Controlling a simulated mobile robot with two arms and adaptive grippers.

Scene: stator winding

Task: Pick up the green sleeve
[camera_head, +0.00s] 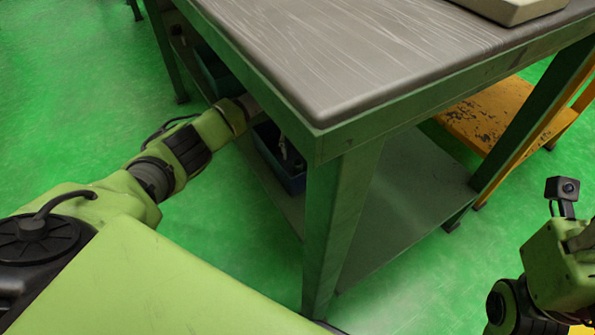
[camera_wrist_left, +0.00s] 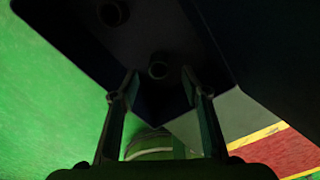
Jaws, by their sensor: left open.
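I cannot make out a green sleeve for certain. My left gripper (camera_wrist_left: 158,85) is open in the left wrist view, with no thing seen held between its two dark fingers. A dark, shadowed surface lies beyond the fingertips, with two small round shapes on it, too dark to identify. A curved green shape with a pale band (camera_wrist_left: 150,148) shows low between the fingers; I cannot tell what it is. In the head view my left arm reaches under the tabletop beside a dark blue bin (camera_head: 295,182), and the table edge hides most of the gripper. My right gripper is out of view.
The green workbench (camera_head: 340,225) has a grey wooden top (camera_head: 330,55), a front leg and a lower shelf. Another blue bin (camera_head: 215,72) stands further back. A worn orange platform (camera_head: 500,110) is at the right. Green floor is open at the left.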

